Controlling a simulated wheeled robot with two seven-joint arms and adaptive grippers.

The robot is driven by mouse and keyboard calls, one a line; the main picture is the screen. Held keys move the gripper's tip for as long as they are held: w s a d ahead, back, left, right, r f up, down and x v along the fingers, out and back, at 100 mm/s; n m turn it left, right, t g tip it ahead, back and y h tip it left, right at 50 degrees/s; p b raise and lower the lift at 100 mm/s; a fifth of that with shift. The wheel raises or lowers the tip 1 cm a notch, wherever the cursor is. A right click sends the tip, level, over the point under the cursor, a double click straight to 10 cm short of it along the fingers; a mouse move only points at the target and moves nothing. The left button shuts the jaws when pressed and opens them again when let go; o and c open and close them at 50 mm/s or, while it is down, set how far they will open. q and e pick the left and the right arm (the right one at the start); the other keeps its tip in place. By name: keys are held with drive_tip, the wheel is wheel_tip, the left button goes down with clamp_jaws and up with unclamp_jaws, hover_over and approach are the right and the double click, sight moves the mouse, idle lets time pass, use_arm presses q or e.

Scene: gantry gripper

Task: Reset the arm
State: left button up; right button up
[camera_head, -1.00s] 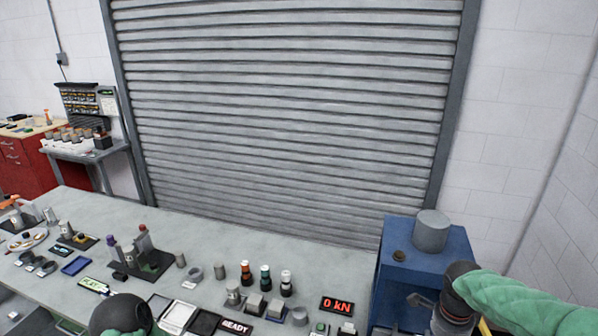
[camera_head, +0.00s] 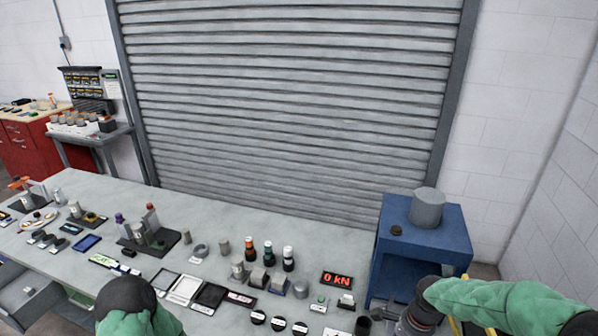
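My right arm, in a green sleeve, comes in from the right edge in the head view. Its dark wrist points down beside the blue stand, and its fingers are too hidden to read. My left arm shows at the bottom left as a dark rounded joint above a green sleeve. The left gripper is out of view. The long grey workbench (camera_head: 330,247) runs across below the shutter, with many small parts on it.
A blue stand (camera_head: 428,240) with a grey cylinder (camera_head: 427,207) on top stands at the right. A "0 kN" display (camera_head: 337,279) and several bottles (camera_head: 265,252) stand on the bench. A red cabinet (camera_head: 22,147) and a small side table (camera_head: 92,136) are at the far left.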

drive_tip(key=s+a+f+n+y, duration=0.2)
drive_tip(key=s+a+f+n, duration=0.55)
drive_tip(key=f, duration=0.35)
drive_tip(key=s+a+f+n+y, duration=0.1)
drive_tip(key=s+a+f+n, duration=0.55)
drive_tip(key=a+f, duration=0.35)
wheel_tip(320, 180, down, 9)
drive_tip(key=b, duration=0.7)
drive_tip(key=shift+s+d+f+b, duration=0.15)
drive_tip(key=shift+s+d+b, duration=0.05)
drive_tip(key=shift+d+b, duration=0.2)
drive_tip(key=shift+a, duration=0.1)
